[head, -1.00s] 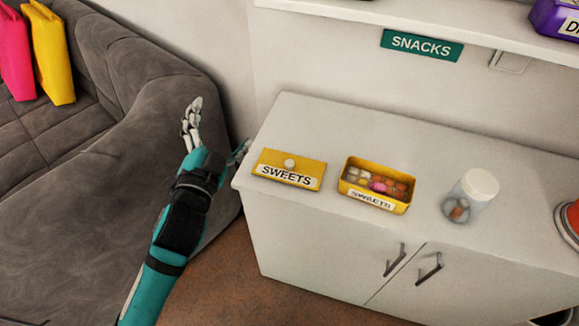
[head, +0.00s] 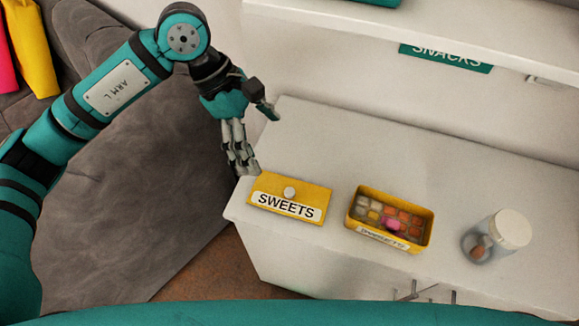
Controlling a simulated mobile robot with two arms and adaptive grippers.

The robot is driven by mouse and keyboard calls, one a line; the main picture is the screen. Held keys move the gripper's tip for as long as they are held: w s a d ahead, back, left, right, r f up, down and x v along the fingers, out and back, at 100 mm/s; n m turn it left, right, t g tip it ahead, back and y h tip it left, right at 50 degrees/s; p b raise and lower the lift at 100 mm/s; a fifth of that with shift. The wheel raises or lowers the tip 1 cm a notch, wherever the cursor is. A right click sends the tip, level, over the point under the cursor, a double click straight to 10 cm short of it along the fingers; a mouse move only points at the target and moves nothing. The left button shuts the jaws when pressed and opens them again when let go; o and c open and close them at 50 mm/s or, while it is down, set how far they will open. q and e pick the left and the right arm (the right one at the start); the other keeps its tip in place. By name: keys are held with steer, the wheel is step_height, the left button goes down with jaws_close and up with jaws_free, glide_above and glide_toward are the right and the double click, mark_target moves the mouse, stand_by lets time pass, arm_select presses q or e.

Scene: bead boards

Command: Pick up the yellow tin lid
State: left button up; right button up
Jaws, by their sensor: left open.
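The yellow tin lid (head: 289,199) lies flat near the left edge of the white cabinet top. It has a pale round knob and a "SWEETS" label. Beside it, to the right and apart from it, stands the open yellow tin (head: 428,238) with small sweets in compartments, one of them pink. My left gripper (head: 257,143) is open and empty, fingers pointing down, just behind and left of the lid. Its fingertips show close to the lid's back left corner; I cannot tell whether they touch the cabinet. My right gripper is not in view.
A clear jar (head: 483,243) with a white cap stands right of the tin. The cabinet top (head: 345,135) behind the lid and tin is clear. A white shelf (head: 430,28) overhangs at the back. A grey sofa (head: 150,190) is at the left.

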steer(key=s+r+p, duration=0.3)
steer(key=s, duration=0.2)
arm_select(q)
glide_above(285, 190)
steer(key=a, duration=0.1)
steer(key=shift+y, duration=0.3)
steer(key=f, duration=0.9)
steer(key=shift+w+a+f+p, duration=0.15)
steer(key=shift+w+f+p, duration=0.1)
steer(key=shift+f+p, duration=0.1)
steer(key=shift+s+f, duration=0.15)
steer(key=shift+f, duration=0.4)
steer(key=shift+d+f+p, duration=0.2)
steer(key=shift+f+p, duration=0.05)
steer(key=shift+p, duration=0.05)
steer(key=x, duration=0.1)
steer(key=p+x, duration=0.1)
steer(key=x, duration=0.1)
steer(key=p+x, duration=0.1)
steer(key=shift+a+f, duration=0.3)
steer(key=shift+d+f, duration=0.1)
steer(key=shift+f, duration=0.1)
steer(key=c, duration=1)
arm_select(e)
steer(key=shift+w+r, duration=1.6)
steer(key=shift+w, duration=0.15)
